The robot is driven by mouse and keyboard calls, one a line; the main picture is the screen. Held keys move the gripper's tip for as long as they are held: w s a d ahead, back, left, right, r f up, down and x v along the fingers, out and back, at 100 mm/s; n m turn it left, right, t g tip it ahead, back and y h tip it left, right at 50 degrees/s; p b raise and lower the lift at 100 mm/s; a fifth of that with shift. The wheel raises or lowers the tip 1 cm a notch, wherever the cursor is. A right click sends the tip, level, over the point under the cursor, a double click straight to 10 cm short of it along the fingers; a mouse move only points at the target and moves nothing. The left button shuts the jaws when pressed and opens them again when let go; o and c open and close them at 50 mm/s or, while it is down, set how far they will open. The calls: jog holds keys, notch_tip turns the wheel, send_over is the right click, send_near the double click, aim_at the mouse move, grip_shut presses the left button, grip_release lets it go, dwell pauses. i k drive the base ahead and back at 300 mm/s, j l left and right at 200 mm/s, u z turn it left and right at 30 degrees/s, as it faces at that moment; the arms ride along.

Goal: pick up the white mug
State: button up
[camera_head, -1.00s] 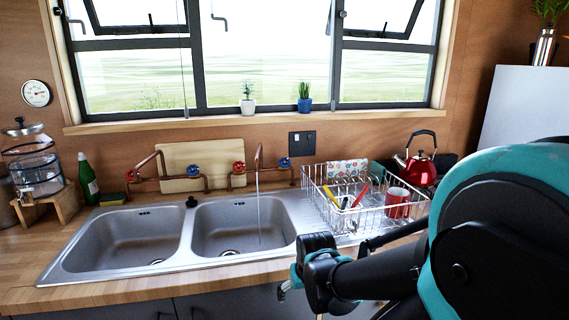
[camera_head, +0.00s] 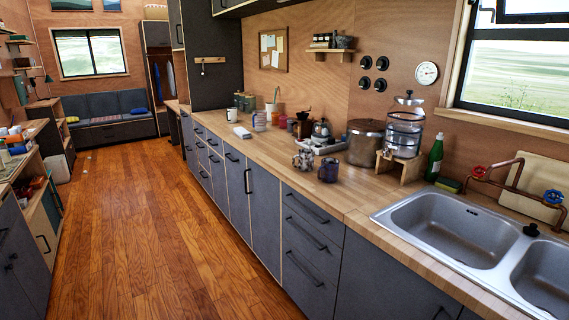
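A small white cup-like thing (camera_head: 232,115) stands far along the wooden counter, near the dark tall cabinet. It is too small to tell for sure that it is the white mug. A mottled grey-and-white mug or pair of mugs (camera_head: 303,160) stands nearer, by the counter's front edge, with a dark purple mug (camera_head: 328,171) beside it. My gripper is not in view.
The wooden counter (camera_head: 350,196) runs along the right to the sink (camera_head: 440,228). A large pot (camera_head: 365,142) and a glass dispenser (camera_head: 404,134) stand behind the mugs. The wooden floor (camera_head: 150,220) to the left is clear.

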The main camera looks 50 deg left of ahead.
aim_at(306, 155)
jog(key=j+u, duration=0.15)
jog(key=u, duration=1.6)
